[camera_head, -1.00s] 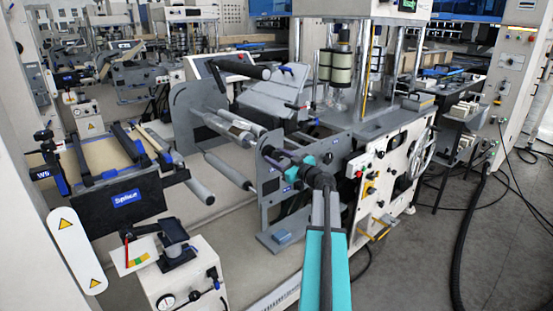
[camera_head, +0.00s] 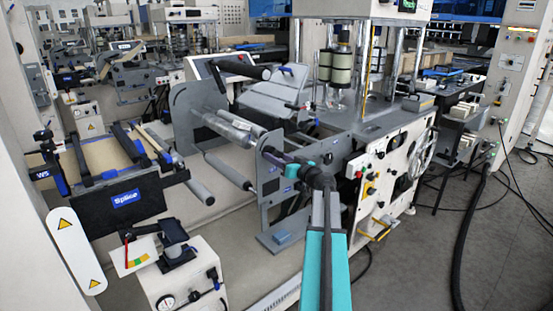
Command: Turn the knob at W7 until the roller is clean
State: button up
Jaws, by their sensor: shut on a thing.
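My gripper (camera_head: 272,156) is at the near end of a shiny metallic roller (camera_head: 228,127), against the grey side plate of the unwind stand. It is shut on what appears to be the knob there; the jaws and wrist hide most of the knob, and no W7 label is legible. My arm comes up from the bottom of the view, and its teal wrist bends left to the plate. The roller spans between two grey side plates. Whether its surface is clean is too small to tell.
A lower grey roller (camera_head: 228,170) lies below. At left stand a black Splice table (camera_head: 128,200) and a small white cabinet (camera_head: 180,280). The white machine panel (camera_head: 385,180) with buttons and a handwheel is close right of my arm. Cables (camera_head: 475,230) lie on the floor at right.

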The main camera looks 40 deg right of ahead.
jog(key=shift+f, duration=0.1)
dwell(0.3)
jog(key=shift+m+p, duration=0.4)
jog(key=shift+m, duration=2.1)
jog(key=o, duration=1.1)
jog(key=shift+c, duration=0.2)
jog(key=s+b, duration=0.4)
jog(key=s, duration=0.3)
jog(key=shift+a, duration=0.25)
